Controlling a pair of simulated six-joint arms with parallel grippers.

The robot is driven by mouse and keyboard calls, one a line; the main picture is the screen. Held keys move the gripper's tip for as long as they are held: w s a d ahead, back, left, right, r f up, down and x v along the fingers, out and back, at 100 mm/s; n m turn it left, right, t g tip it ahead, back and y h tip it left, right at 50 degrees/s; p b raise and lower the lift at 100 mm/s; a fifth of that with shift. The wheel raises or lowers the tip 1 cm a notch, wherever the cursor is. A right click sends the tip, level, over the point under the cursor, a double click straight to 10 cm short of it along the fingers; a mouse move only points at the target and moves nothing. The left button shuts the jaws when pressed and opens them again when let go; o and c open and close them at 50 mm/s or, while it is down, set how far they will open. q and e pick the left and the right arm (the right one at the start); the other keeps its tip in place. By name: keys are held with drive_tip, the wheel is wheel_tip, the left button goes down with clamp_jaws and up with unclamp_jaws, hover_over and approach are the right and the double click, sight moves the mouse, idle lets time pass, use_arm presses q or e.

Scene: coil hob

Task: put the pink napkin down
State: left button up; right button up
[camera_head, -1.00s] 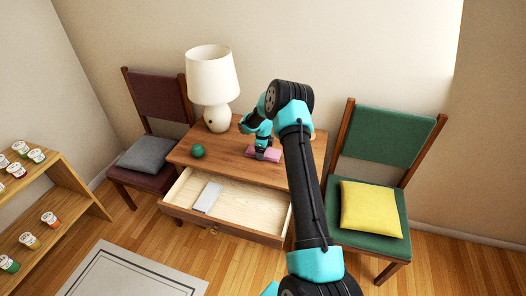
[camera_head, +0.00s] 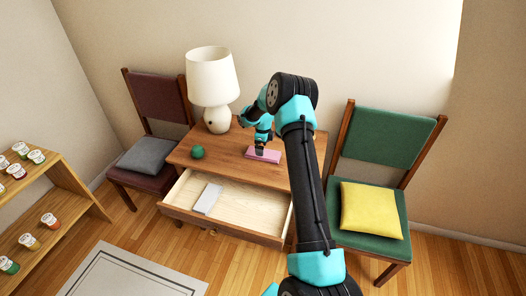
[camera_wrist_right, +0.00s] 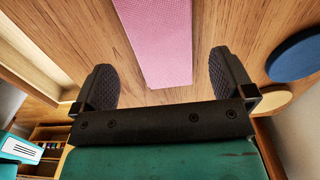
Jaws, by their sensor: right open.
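The pink napkin (camera_head: 263,155) lies flat on the wooden table top (camera_head: 232,160), behind the open drawer. It also shows in the right wrist view (camera_wrist_right: 158,40) as a folded pink strip on the wood. My right gripper (camera_head: 260,147) is just above the napkin. In the right wrist view its two dark fingers (camera_wrist_right: 160,82) are spread wide, one on each side of the napkin's near end, with gaps between. Nothing is held. My left gripper is not in view.
A white lamp (camera_head: 212,80) and a green ball (camera_head: 197,152) stand on the table. The open drawer (camera_head: 240,212) holds a grey-white block (camera_head: 207,198). A blue disc (camera_wrist_right: 296,55) lies right of the napkin in the wrist view. Chairs stand on both sides.

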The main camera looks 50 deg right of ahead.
wheel_tip(320, 180, up, 8)
drive_tip(key=shift+f, duration=0.1)
idle(0.7)
